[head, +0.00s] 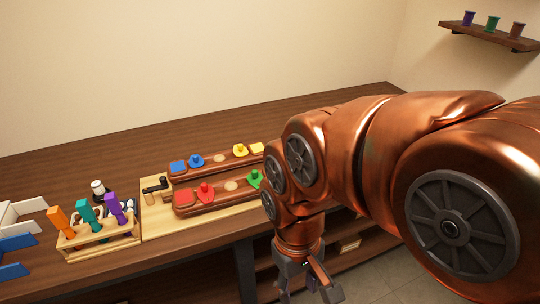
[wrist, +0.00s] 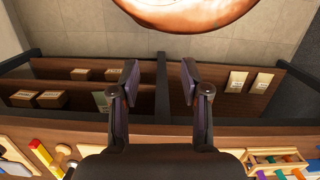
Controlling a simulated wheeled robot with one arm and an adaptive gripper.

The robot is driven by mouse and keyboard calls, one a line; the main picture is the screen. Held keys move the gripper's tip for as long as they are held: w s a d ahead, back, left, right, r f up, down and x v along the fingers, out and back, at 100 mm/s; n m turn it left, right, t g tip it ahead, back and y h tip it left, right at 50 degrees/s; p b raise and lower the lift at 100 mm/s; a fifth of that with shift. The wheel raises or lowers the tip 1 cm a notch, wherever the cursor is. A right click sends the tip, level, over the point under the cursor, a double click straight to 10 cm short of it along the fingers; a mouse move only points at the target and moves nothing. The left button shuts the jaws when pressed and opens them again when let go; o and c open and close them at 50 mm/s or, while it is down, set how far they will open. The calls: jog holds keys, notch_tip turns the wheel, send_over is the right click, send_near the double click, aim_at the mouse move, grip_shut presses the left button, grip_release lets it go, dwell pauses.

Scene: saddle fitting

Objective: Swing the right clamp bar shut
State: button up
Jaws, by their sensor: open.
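A light wooden board (head: 155,225) on the workbench bears two long reddish-brown bars, the rear one (head: 205,166) and the front one (head: 215,203), with coloured blocks and knobs. A black clamp (head: 155,186) stands at the board's left end. The right clamp bar is not visible in the head view; my arm covers that end. In the wrist view a yellow bar with a red part (wrist: 41,154) shows at the lower left; I cannot tell whether it is the clamp bar. My gripper (head: 306,288) is open and empty, in front of the bench edge; its fingers (wrist: 159,78) are apart.
A wooden rack (head: 98,236) with orange, teal and purple tools stands left of the board. White and blue pieces (head: 18,240) lie at the far left. Open shelves (wrist: 75,88) with small boxes are under the bench. A wall shelf (head: 490,36) holds three spools.

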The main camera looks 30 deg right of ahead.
jog(key=w+d+r+n+t+p, duration=0.1)
jog(key=w+d+r, duration=0.3)
jog(key=w, duration=0.7)
jog(key=w+d+r+n+p, duration=0.2)
jog(key=w+d, duration=0.3)
jog(key=w, duration=0.6)
jog(key=w+d+n, duration=0.1)
jog(key=w+d, duration=0.3)
jog(key=w, duration=0.1)
jog(key=w+d+f+n+p, duration=0.1)
jog(key=w+d, duration=0.3)
jog(key=d, duration=0.1)
jog(key=w+d+f+n, duration=0.1)
jog(key=w+d, duration=0.3)
jog(key=w, duration=0.1)
jog(key=shift+w+d+f+t+p, duration=0.15)
jog(key=shift+w+d+t+p, duration=0.2)
jog(key=shift+d+t, duration=0.05)
jog(key=shift+w+d+f, duration=0.15)
jog(key=shift+w+d, duration=0.1)
jog(key=shift+d, duration=0.05)
jog(key=shift+f+p, duration=1.4)
jog(key=shift+f, duration=2.45)
grip_shut()
